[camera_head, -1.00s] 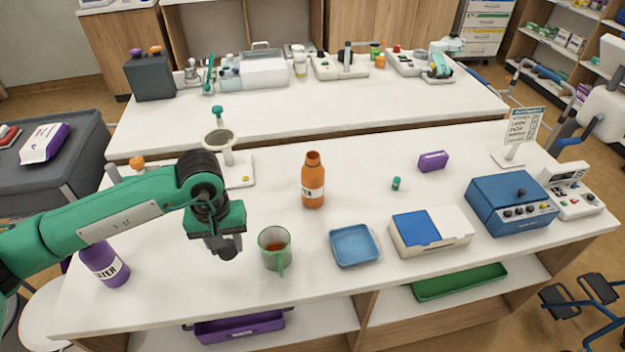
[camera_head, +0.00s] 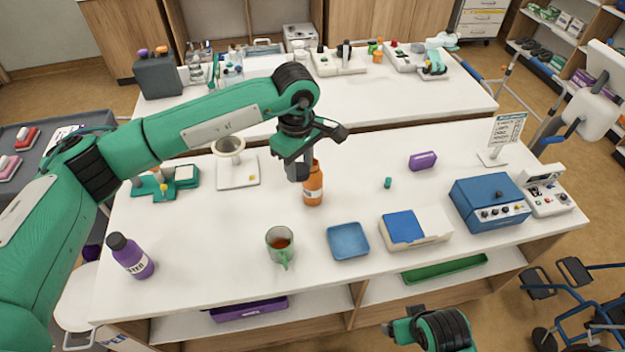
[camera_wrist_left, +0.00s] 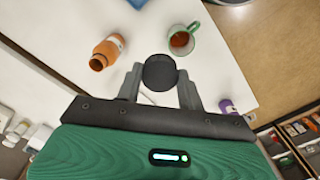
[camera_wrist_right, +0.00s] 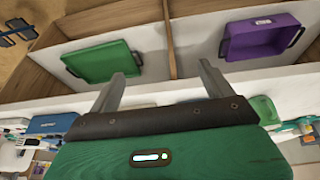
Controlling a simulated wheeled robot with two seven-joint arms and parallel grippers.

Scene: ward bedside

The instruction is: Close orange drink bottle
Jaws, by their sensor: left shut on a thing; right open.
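The orange drink bottle (camera_head: 313,190) stands upright on the white counter, its top partly hidden by my left gripper in the head view. In the left wrist view the orange bottle (camera_wrist_left: 106,52) shows an open mouth with no cap on it. My left gripper (camera_head: 297,172) is shut on a dark round cap (camera_wrist_left: 160,72), held close to the bottle's neck but apart from it in the wrist view. My right gripper (camera_wrist_right: 160,78) is open and empty, low in front of the counter; part of it shows at the bottom edge of the head view.
A green mug (camera_head: 281,244) with brown liquid and a blue tray (camera_head: 348,241) stand in front of the bottle. A purple bottle (camera_head: 131,257) with a dark cap stands at left. A small teal item (camera_head: 388,183) and a purple box (camera_head: 423,161) lie to the right.

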